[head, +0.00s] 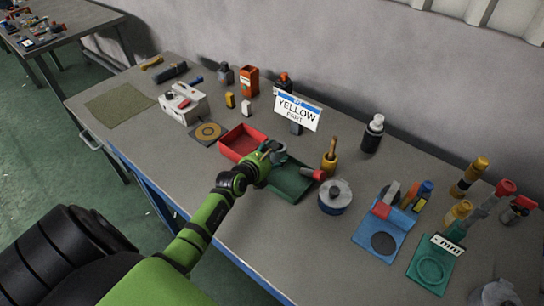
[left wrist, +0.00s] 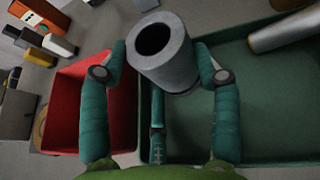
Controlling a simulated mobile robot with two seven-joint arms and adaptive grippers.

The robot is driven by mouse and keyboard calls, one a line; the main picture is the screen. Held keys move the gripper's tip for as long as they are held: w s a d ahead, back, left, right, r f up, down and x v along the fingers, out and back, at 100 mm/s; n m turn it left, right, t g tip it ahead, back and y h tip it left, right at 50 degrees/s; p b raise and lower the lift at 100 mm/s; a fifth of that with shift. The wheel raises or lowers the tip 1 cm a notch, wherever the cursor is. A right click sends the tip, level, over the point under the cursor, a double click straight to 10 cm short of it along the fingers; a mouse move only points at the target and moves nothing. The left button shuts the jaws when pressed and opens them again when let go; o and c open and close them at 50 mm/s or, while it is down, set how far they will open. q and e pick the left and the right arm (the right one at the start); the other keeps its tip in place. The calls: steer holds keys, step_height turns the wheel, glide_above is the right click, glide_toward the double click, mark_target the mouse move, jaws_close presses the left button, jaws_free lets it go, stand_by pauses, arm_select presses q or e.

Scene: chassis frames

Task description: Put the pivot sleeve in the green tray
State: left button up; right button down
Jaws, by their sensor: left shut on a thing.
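The pivot sleeve, a grey hollow cylinder (left wrist: 160,52), is between the fingertips of my left gripper (left wrist: 163,70), which is shut on it. Its open bore faces the wrist camera. In the head view the sleeve (head: 279,157) shows beside my left gripper (head: 268,152), above the left back part of the green tray (head: 289,187). In the left wrist view the green tray (left wrist: 262,105) lies beneath and to the right of the sleeve. I cannot tell how high the sleeve is above the tray floor. My right gripper is not in view.
A red tray (head: 238,143) adjoins the green tray on the left. A metallic cylinder with a red end (head: 315,174) lies at the green tray's right side. A round grey-and-blue pot (head: 335,197) and a wooden-handled tool holder (head: 329,162) stand close right. A "YELLOW" sign (head: 297,110) stands behind.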

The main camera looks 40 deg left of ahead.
arm_select(q)
steer(key=o, duration=0.9)
steer(key=shift+f, duration=0.15)
steer(key=shift+o, duration=0.8)
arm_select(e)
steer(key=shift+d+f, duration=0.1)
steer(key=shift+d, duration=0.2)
arm_select(q)
steer(key=shift+r, duration=0.25)
steer(key=shift+s, duration=0.3)
steer(key=v, duration=1.1)
steer(key=shift+s+r, duration=0.15)
steer(key=shift+r, duration=0.05)
